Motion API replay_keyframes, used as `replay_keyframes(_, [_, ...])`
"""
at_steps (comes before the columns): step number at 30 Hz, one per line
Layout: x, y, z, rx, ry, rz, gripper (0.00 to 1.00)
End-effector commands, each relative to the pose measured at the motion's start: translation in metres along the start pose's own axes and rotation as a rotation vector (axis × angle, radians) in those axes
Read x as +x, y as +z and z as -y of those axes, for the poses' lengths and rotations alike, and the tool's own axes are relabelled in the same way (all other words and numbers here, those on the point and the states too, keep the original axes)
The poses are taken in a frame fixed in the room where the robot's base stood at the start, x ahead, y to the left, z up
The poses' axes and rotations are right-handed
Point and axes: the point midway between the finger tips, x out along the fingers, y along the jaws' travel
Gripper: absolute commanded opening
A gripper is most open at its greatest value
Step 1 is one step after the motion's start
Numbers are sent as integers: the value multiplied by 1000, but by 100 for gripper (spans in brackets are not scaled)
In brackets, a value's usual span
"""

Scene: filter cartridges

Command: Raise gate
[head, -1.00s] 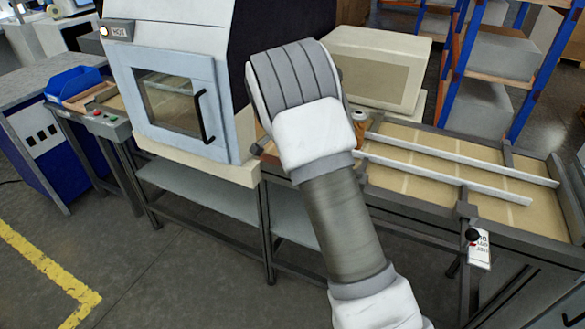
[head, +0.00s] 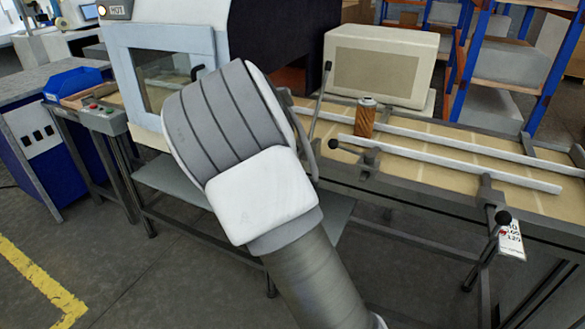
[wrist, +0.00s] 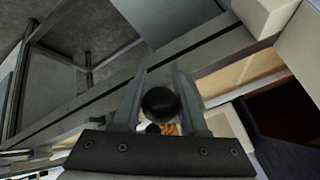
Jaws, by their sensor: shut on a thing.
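In the wrist view my gripper (wrist: 160,86) has its two fingers on either side of a round black knob (wrist: 160,103) and is shut on it. In the head view my wrist hides most of the gripper and what it holds. A thin upright lever with a black knob (head: 327,66) stands just right of my wrist. A lower lever with a black knob (head: 333,144) sits on the near rail. I cannot tell which part is the gate. A brown filter cartridge (head: 365,117) stands upright between the rails, behind the lower lever.
A white machine with a glass door (head: 165,75) stands to the left. A cream box (head: 378,65) is behind the conveyor (head: 450,157). The right end of the conveyor is clear.

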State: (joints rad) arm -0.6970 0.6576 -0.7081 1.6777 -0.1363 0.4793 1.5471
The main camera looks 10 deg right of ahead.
Motion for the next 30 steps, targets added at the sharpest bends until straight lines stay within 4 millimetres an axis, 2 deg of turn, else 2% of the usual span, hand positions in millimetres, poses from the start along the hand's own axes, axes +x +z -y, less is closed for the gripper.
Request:
replay_keyframes(1, [8,2,-2,1,-2,-4,0])
replay_keyframes(6, [14,3,-2,2,-5,-5,0])
replay_keyframes(30, [13,-4,0,5,-12,-12,0])
